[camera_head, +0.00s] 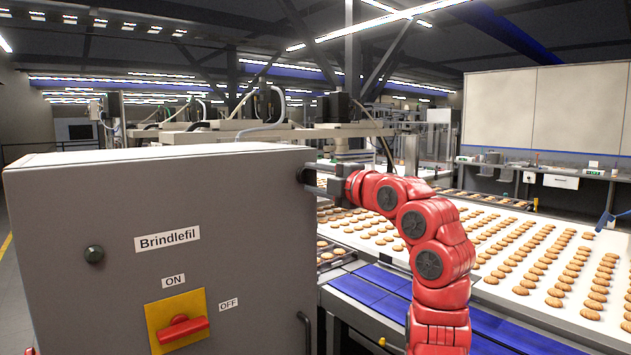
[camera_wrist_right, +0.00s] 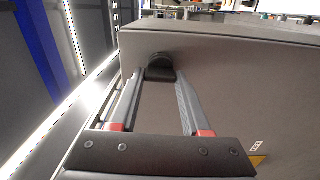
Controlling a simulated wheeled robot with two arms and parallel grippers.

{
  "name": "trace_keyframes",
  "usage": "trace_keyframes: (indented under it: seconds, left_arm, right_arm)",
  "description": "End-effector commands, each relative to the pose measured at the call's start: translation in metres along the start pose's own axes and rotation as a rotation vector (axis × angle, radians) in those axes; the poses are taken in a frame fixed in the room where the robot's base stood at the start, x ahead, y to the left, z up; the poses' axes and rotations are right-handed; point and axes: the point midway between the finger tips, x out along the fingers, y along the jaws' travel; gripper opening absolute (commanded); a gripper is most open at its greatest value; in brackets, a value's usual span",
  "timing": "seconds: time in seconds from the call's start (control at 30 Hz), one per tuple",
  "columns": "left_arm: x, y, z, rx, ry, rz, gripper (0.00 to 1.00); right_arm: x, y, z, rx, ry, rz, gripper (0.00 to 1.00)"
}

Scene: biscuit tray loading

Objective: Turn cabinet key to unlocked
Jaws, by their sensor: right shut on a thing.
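The grey cabinet (camera_head: 230,215), labelled Brindlefil, stands at the left in the head view and fills the right of the right wrist view (camera_wrist_right: 225,70). A dark key-like piece (camera_wrist_right: 160,66) sits on its face near the upper edge. My right gripper (camera_head: 313,179) is at the cabinet's upper right corner, and its two fingers (camera_wrist_right: 161,80) are shut on this dark piece in the right wrist view. Which way the key is turned I cannot tell. My left gripper is not in view.
A red rotary switch (camera_head: 182,329) on a yellow plate, with ON and OFF labels, and a dark round knob (camera_head: 94,255) are on the cabinet front. A dark handle (camera_head: 304,332) is low at its right edge. A conveyor with many biscuits (camera_head: 540,265) lies to the right.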

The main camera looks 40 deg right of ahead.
Motion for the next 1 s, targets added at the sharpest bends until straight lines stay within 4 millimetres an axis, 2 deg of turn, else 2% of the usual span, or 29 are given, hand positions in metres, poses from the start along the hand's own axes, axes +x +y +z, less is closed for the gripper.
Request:
trace_keyframes:
  seconds: [0.67, 0.7, 0.83, 1.0]
  left_arm:
    - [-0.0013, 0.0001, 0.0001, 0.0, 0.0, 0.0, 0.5]
    - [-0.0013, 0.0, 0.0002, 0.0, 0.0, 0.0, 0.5]
    - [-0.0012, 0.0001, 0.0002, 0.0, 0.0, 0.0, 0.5]
    - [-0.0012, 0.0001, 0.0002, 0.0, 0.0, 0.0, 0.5]
  right_arm:
    - [0.0005, -0.0014, -0.0006, -0.056, 0.002, -0.002, 0.0]
    - [0.0005, -0.0014, -0.0006, -0.056, 0.002, -0.002, 0.55]
    - [0.0004, -0.001, -0.0005, -0.056, 0.002, -0.002, 0.78]
    - [0.0003, -0.0007, -0.0002, -0.055, 0.001, -0.001, 0.78]
